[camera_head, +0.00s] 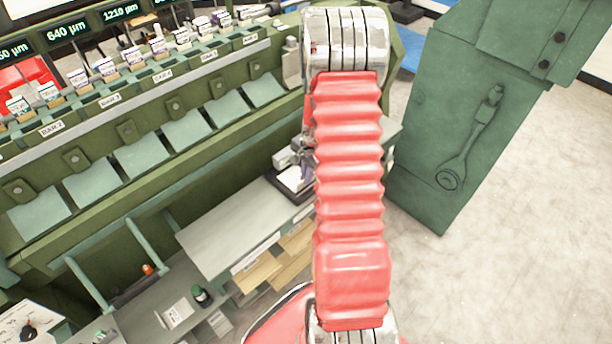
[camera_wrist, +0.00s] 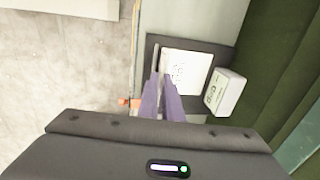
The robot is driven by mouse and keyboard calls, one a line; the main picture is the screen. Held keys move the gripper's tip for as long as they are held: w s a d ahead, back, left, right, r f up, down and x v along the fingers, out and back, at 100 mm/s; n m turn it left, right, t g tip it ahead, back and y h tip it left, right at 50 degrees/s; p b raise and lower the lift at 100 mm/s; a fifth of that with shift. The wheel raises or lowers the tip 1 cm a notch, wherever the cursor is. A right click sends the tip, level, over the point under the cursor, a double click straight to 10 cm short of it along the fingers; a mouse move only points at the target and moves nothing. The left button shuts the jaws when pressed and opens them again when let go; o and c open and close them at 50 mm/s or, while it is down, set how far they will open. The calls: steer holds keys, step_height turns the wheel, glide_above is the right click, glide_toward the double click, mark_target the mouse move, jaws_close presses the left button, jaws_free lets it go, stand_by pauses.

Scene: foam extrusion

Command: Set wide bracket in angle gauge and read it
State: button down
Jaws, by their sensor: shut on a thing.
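In the wrist view, the two purple fingers of my gripper (camera_wrist: 162,98) are close together at the dark plate of what looks like the angle gauge (camera_wrist: 222,54). A white panel with faint marks (camera_wrist: 187,72) lies on that plate, just right of my fingertips. A thin grey piece (camera_wrist: 155,60), seen nearly edge-on at the fingertips, appears to be the wide bracket. I cannot tell whether it touches the gauge. In the head view, the gauge (camera_head: 293,181) sits at the bench's right end; my arm hides part of it and most of my gripper.
A sloped green rack (camera_head: 140,155) rises behind. A green cabinet (camera_head: 430,130) stands at right; pale floor (camera_head: 520,230) is open beyond it.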

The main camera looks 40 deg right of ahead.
steer(key=shift+s, duration=0.45)
stand_by(0.4)
steer(key=c, duration=1.9)
jaws_free()
steer(key=shift+o, duration=0.2)
steer(key=shift+r, duration=0.1)
steer(key=shift+s+r, duration=0.15)
steer(key=shift+r, duration=0.8)
steer(key=shift+s+r, duration=0.2)
steer(key=shift+r, duration=0.8)
steer(key=shift+s+r, duration=0.15)
steer(key=shift+r, duration=0.8)
